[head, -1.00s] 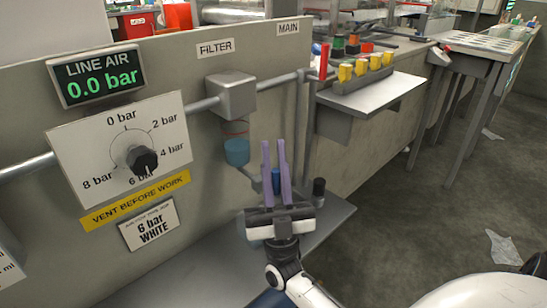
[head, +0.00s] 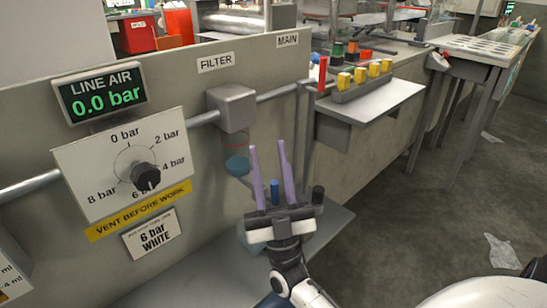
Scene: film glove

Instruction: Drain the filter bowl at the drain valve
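The filter (head: 232,108) is a grey block on the pipe, under the FILTER label. Its bowl (head: 237,165) hangs below, with a red line around it and a blue lower end. The bowl is partly hidden behind my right gripper's left finger. My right gripper (head: 268,146) points up and away with two purple fingers, open, just right of the bowl. A small blue cylinder (head: 275,188) shows between the fingers; I cannot tell whether they touch it. I cannot make out the drain valve clearly. My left gripper is not in view.
The line air display (head: 100,95) reads 0.0 bar, above a dial with a black knob (head: 145,177). A dark cylinder (head: 318,194) stands right of the gripper. A shelf with several yellow blocks (head: 360,76) juts out at right.

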